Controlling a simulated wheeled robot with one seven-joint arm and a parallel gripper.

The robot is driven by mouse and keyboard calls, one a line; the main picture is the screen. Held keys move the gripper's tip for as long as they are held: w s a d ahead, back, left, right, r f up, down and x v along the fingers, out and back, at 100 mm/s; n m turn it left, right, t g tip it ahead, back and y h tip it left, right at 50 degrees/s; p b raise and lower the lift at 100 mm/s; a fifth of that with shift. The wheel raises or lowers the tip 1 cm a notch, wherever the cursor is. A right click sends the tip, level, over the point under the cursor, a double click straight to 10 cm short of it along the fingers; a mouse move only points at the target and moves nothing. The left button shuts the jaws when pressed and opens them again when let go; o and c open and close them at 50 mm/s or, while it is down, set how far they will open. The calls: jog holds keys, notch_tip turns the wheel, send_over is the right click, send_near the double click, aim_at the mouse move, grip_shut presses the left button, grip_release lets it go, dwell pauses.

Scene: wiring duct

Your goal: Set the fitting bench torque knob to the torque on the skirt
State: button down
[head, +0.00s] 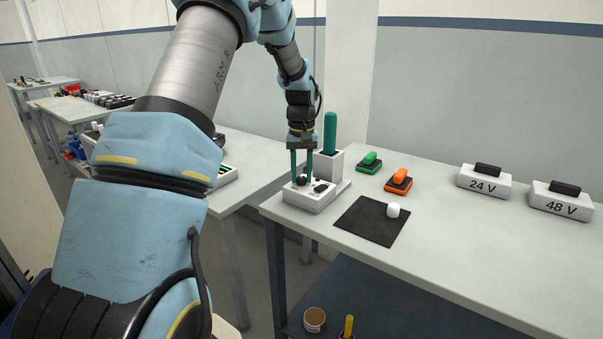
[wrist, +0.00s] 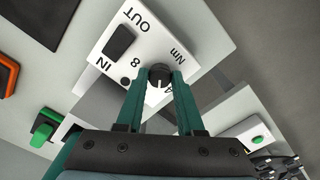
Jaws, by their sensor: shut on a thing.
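The white fitting bench unit (head: 312,200) sits at the near left corner of the table. Its black torque knob (wrist: 159,78) has a white pointer line and stands by the "Nm" marking. My gripper (wrist: 160,85) is shut on the knob, with one teal finger on each side; it also shows in the head view (head: 301,178), pointing down. In the wrist view the figure 8 reads to the left of the knob, and another mark on the right is partly hidden by a finger. A black rocker (wrist: 119,41) lies between OUT and IN.
A teal-handled tool (head: 330,133) stands upright in a holder just behind the unit. Green (head: 370,162) and orange (head: 399,181) pieces, a black mat (head: 365,222) with a white cylinder (head: 393,210), and 24 V (head: 484,182) and 48 V (head: 561,201) blocks lie to the right. The table front is clear.

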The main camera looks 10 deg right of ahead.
aim_at(302, 178)
jog(key=m, duration=0.3)
jog(key=shift+m, duration=0.3)
jog(key=shift+m+p, duration=0.5)
jog(key=shift+m, duration=1.4)
jog(key=c, duration=0.5)
grip_release()
jog(key=shift+c, duration=0.2)
notch_tip(302, 178, up, 11)
jog(key=b, duration=0.2)
